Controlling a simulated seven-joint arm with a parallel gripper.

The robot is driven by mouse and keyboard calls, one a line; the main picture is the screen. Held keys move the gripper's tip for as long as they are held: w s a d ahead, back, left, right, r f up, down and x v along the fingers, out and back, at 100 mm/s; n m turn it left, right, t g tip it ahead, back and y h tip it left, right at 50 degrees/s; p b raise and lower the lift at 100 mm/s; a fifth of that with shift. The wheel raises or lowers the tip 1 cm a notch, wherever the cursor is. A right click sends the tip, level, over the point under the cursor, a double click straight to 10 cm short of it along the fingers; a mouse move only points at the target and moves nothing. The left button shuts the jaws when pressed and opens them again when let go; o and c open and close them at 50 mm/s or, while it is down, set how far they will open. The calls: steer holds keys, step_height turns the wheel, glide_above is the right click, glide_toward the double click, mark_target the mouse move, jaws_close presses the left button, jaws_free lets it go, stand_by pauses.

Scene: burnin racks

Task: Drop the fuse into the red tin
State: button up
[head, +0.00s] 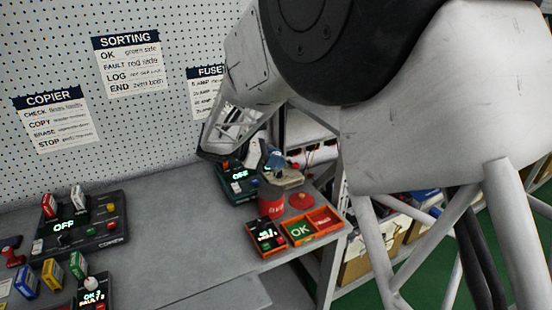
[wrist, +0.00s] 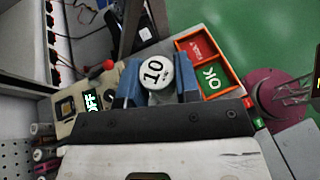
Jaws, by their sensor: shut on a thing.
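My gripper (wrist: 158,82) has its two blue fingers shut on the fuse (wrist: 154,72), which shows a white round end marked 10 in the wrist view. In the head view my gripper (head: 277,167) is at the far right end of the bench, close above the red tin (head: 271,207). The tin is not clearly visible in the wrist view.
A flat red disc (head: 301,200) lies right of the tin. A dark device reading OFF (head: 238,186) stands behind left. The copier (head: 85,228) is further left; bare bench lies between.

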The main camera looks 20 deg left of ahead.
steer(key=shift+f, duration=0.1)
steer(key=shift+f, duration=2.9)
steer(key=o, duration=1)
steer(key=shift+v, duration=3.9)
